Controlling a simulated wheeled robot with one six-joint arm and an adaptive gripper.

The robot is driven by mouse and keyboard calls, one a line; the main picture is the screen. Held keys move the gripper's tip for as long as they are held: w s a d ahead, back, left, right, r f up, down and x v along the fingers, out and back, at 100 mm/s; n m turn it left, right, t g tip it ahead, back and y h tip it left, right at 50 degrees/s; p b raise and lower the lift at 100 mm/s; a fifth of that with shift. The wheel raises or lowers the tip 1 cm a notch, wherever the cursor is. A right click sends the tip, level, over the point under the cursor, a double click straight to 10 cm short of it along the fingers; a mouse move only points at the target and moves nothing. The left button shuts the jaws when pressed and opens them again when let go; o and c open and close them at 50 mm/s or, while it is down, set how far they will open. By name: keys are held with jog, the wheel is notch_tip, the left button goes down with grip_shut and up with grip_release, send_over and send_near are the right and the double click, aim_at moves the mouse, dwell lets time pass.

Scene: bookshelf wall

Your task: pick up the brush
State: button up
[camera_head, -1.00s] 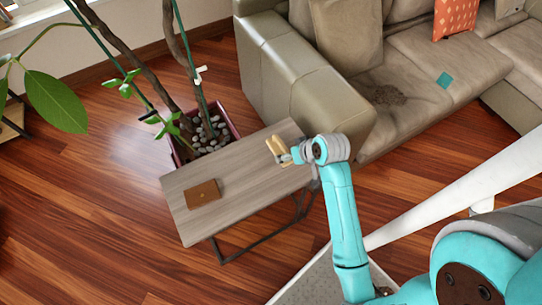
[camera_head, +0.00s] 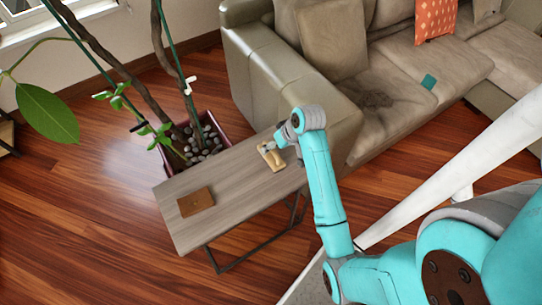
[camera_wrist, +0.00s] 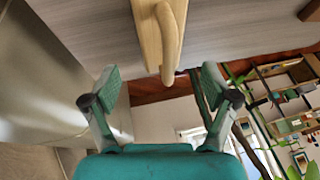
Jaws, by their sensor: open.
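The brush (camera_head: 272,157) is a pale wooden piece with a raised, curved handle. It lies on the grey wooden side table (camera_head: 235,182), near the end by the sofa. In the wrist view the brush (camera_wrist: 160,38) is at the top centre, partly cut off by the frame edge. My gripper (camera_wrist: 160,84) is open and empty. Its two fingers are spread to either side of the brush's line, with the handle's end just beyond the gap between them. In the head view my gripper (camera_head: 274,146) is beside the brush; I cannot tell the exact gap.
A brown book-like object (camera_head: 196,202) lies on the table's left part. A potted plant (camera_head: 208,140) with stones stands behind the table. A beige sofa (camera_head: 290,95) is close beyond the table's right end. Wooden floor (camera_head: 90,220) is open at left.

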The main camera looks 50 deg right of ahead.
jog(key=x, duration=0.5)
jog(key=shift+s+a+f, duration=0.1)
jog(key=shift+a, duration=0.05)
jog(key=c, duration=1.3)
jog(key=shift+c, duration=0.2)
notch_tip(320, 180, up, 10)
jog(key=shift+r, duration=0.1)
